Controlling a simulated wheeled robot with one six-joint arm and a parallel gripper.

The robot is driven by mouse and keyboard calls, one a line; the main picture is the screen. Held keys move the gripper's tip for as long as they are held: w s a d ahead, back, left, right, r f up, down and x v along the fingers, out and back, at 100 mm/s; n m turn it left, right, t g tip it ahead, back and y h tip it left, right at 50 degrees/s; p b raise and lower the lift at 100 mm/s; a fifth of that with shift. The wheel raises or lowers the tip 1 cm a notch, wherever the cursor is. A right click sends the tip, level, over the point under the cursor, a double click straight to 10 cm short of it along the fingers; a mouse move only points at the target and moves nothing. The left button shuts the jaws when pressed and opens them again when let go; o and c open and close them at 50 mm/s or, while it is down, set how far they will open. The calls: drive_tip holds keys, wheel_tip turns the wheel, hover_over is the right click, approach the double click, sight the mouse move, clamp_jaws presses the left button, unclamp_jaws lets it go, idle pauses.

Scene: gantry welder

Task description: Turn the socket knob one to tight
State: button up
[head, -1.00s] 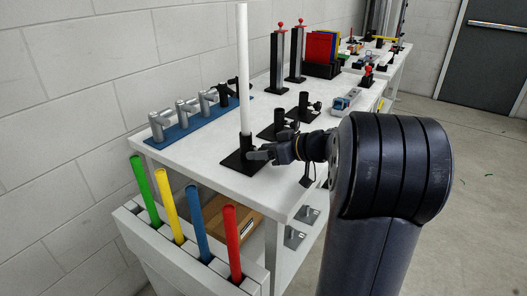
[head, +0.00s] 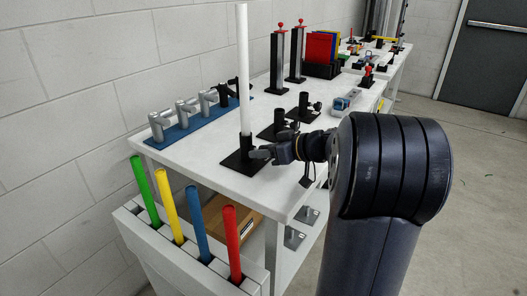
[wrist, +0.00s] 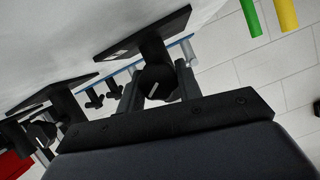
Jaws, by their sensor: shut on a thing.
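The black socket (head: 245,150) stands on a square black base near the front edge of the white table. A tall white tube (head: 243,70) stands upright in it. My gripper (head: 258,154) is at the right side of this socket, at knob height. In the wrist view the round black knob (wrist: 156,82) with a short white mark sits between my two fingers, and my gripper (wrist: 157,90) is shut on it. The white mark is slanted. In the head view the knob is hidden by my gripper.
Two more black sockets with side knobs, one nearer (head: 280,122) and one farther (head: 303,106), stand empty behind my gripper. A blue rack (head: 185,127) with grey fittings lies along the left. Coloured rods, including a red rod (head: 232,240), stand in a white holder in front.

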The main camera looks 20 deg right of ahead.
drive_tip(key=m+g+y, duration=0.1)
drive_tip(key=m, duration=0.2)
drive_tip(key=shift+f+y+b, duration=0.1)
drive_tip(key=shift+y+b, duration=0.3)
drive_tip(key=shift+w+d+m+y, duration=0.1)
drive_tip(key=shift+m+y, duration=0.9)
drive_tip(key=shift+m, duration=0.6)
drive_tip(key=shift+p, duration=0.3)
drive_tip(key=o, duration=1)
drive_tip(key=shift+c, duration=0.2)
drive_tip(key=shift+d, duration=0.1)
drive_tip(key=p+v, duration=0.1)
drive_tip(key=v, duration=0.9)
drive_tip(key=shift+d, duration=0.3)
